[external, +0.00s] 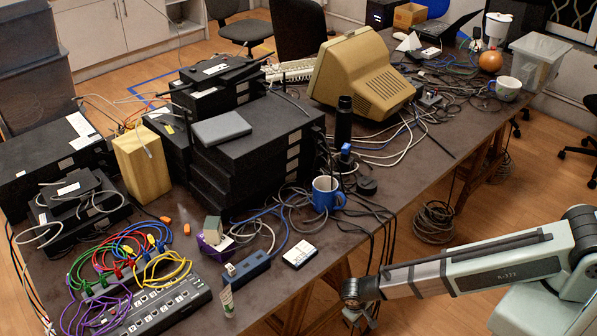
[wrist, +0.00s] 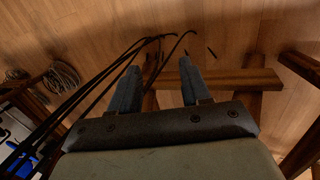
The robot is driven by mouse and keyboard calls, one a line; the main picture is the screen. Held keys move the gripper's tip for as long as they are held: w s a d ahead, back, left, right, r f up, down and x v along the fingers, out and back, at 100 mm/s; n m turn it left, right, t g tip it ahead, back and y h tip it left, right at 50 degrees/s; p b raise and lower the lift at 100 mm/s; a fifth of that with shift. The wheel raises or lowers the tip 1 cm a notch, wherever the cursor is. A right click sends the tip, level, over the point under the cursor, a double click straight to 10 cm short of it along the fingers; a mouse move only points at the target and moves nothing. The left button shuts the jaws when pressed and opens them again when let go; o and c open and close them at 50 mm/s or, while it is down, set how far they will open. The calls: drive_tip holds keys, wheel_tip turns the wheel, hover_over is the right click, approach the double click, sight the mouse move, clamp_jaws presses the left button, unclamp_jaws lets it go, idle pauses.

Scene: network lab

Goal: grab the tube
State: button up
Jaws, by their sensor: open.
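The tube does not show in the wrist view.
Near the tube are a power strip (external: 160,308), a blue box (external: 246,268), a white card-like box (external: 299,254) and a blue mug (external: 327,194). Black cables (external: 378,235) hang over the table edge near my gripper. Stacked black devices (external: 250,160) fill the middle.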

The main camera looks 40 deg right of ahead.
drive_tip(key=w+a+r+t, duration=0.1)
drive_tip(key=a+r, duration=0.2)
drive_tip(key=a, duration=0.5)
drive_tip(key=w+a+r+t+y, duration=0.1)
drive_tip(key=w+a+r+t, duration=0.1)
drive_tip(key=a, duration=0.6)
drive_tip(key=w+a+r+t, duration=0.1)
drive_tip(key=a+r, duration=0.2)
drive_tip(key=a, duration=0.6)
drive_tip(key=s+a+r+m+t+y, duration=0.1)
drive_tip(key=s+a+r+m, duration=0.1)
drive_tip(key=a+r, duration=0.7)
drive_tip(key=s+a+r+m+t+y, duration=0.1)
drive_tip(key=s+a+r+m, duration=0.15)
drive_tip(key=a+r, duration=0.7)
wheel_tip(320, 180, up, 26)
drive_tip(key=m+g, duration=0.5)
drive_tip(key=m, duration=0.5)
hover_over(225, 288)
wheel_tip(225, 288, down, 14)
clamp_jaws()
